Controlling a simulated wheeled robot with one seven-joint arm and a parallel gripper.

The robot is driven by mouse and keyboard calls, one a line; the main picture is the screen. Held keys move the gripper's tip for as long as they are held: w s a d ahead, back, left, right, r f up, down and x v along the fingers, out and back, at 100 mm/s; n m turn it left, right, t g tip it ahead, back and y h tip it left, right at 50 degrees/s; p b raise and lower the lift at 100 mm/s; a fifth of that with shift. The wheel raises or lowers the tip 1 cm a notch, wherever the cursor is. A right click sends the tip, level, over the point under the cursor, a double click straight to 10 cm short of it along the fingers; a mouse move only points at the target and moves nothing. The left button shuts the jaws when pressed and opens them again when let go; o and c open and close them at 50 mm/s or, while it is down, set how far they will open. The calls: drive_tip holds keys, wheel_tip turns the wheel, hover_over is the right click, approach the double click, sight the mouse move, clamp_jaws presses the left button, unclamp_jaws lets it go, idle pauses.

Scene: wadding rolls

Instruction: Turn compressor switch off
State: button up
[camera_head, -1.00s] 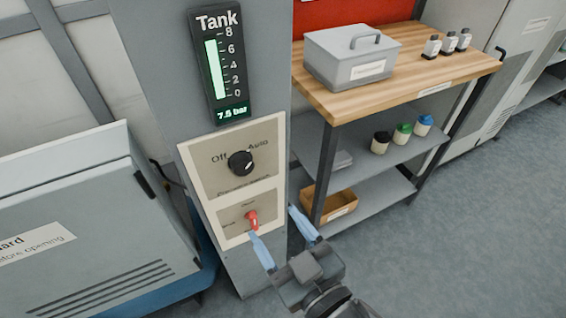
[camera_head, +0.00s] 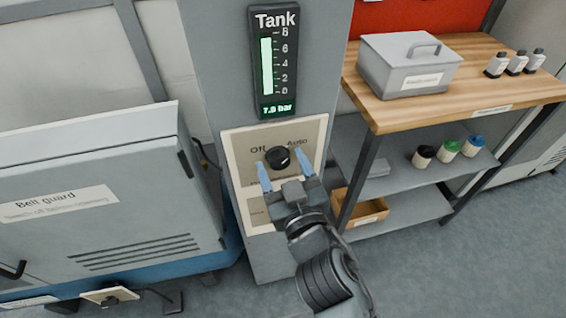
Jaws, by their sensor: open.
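The compressor switch is a round black knob (camera_head: 275,157) on a beige plate (camera_head: 235,150) with "Off" at upper left and "Auto" at upper right. I cannot clearly tell which word it points at. My gripper (camera_head: 281,161) is open, its two blue fingers on either side of the knob in the picture. Whether they touch it cannot be told. Nothing is seen held. The writing under the knob is largely hidden by my gripper. The lower plate (camera_head: 254,216) is partly covered, and its red lever is hidden.
The tank gauge (camera_head: 278,62) above reads about 7.9 bar. A bench (camera_head: 455,100) with a grey lidded box (camera_head: 410,68) and several small bottles stands right of the grey column (camera_head: 335,60). A grey guard housing (camera_head: 100,185) is at left. Open floor (camera_head: 480,260) lies lower right.

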drive_tip(key=shift+w, duration=0.1)
drive_tip(key=c, duration=1.1)
drive_tip(key=shift+o, duration=0.2)
drive_tip(key=n+p, duration=0.2)
drive_tip(key=n, duration=0.2)
drive_tip(key=shift+r+n, duration=0.1)
drive_tip(key=shift+n, duration=0.2)
drive_tip(key=n+p, duration=0.1)
drive_tip(key=n, duration=0.3)
drive_tip(key=n+p, duration=0.1)
drive_tip(key=n, duration=0.3)
drive_tip(key=shift+a+n+h, duration=0.1)
drive_tip(key=shift+n+h, duration=0.3)
drive_tip(key=shift+n+p, duration=0.65)
drive_tip(key=shift+n, duration=1.25)
